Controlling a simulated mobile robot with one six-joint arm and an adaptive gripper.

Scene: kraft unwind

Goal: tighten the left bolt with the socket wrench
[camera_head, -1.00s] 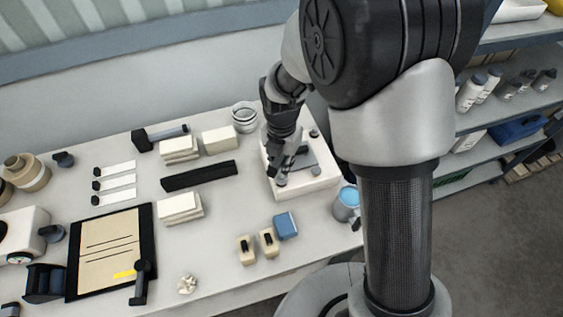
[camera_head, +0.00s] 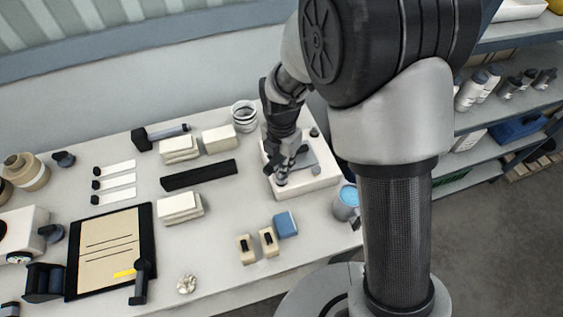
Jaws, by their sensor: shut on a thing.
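A white block (camera_head: 310,184) with a grey plate (camera_head: 309,160) on top sits at the right end of the table. Small dark bolt-like heads stand on it, one at the back right (camera_head: 314,133) and one at the front right (camera_head: 316,169). My gripper (camera_head: 283,169) points down over the block's front left part. It is shut on what appears to be the socket wrench, which is mostly hidden by the fingers. The wrench's lower end is at or just above the front left bolt spot; I cannot tell whether they touch. The left bolt is hidden.
A blue cup (camera_head: 346,201) stands just right of the block, and a clear jar (camera_head: 244,116) behind it to the left. A black bar (camera_head: 199,175), white stacks (camera_head: 180,208) and a blue block (camera_head: 286,224) lie to the left and front. The front middle of the table is partly clear.

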